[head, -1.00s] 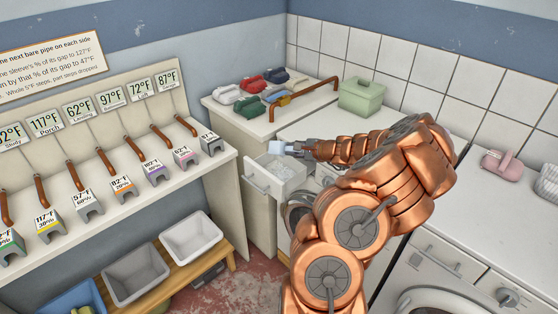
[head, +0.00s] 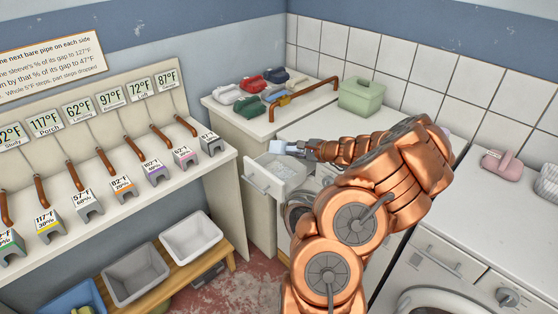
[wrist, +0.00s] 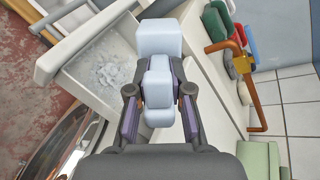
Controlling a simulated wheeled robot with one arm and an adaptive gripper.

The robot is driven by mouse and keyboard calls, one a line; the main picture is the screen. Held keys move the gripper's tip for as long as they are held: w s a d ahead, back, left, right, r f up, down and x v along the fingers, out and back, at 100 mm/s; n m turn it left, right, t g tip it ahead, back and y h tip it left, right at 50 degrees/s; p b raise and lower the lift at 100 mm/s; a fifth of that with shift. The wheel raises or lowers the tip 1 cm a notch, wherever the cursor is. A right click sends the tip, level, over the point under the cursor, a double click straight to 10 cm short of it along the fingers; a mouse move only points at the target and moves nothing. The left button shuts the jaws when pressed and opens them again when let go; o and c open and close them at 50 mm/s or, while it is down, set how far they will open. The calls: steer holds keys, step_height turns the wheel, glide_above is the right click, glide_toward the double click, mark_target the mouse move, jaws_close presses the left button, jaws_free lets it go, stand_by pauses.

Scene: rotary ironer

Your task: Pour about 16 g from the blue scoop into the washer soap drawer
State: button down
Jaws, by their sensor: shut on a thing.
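The pale blue scoop (head: 277,147) is at the tip of my gripper (head: 306,150), above the open soap drawer (head: 263,187) in the head view. In the wrist view my gripper (wrist: 158,92) is shut on the scoop's stepped handle, and the block-like scoop (wrist: 160,38) extends beyond the fingers. The scoop's inside is hidden. The drawer (wrist: 130,97) lies below and to the left there, pulled out, with white granular powder (wrist: 95,74) spread in it. The amount of powder cannot be told.
A shelf of pipes and labelled blocks (head: 120,180) is at left, grey and white bins (head: 190,240) below.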

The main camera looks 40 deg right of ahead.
steer(key=shift+s+d+f+m+t+y, duration=0.15)
steer(key=shift+d+f+m+t+y, duration=0.35)
steer(key=shift+m, duration=0.3)
stand_by(2.3)
steer(key=shift+r, duration=0.15)
steer(key=shift+w+a+r+n+g+h, duration=0.25)
steer(key=shift+a+r+n+h, duration=0.1)
steer(key=shift+a+n, duration=0.2)
steer(key=shift+w+a+r+n+g+h, duration=0.25)
steer(key=shift+a+r+n+h, duration=0.15)
steer(key=shift+n, duration=0.15)
steer(key=shift+w+f, duration=0.1)
steer(key=shift+f, duration=0.1)
steer(key=shift+a+n+h+b, duration=0.1)
steer(key=shift+n+h+b, duration=0.2)
steer(key=shift+b, duration=0.1)
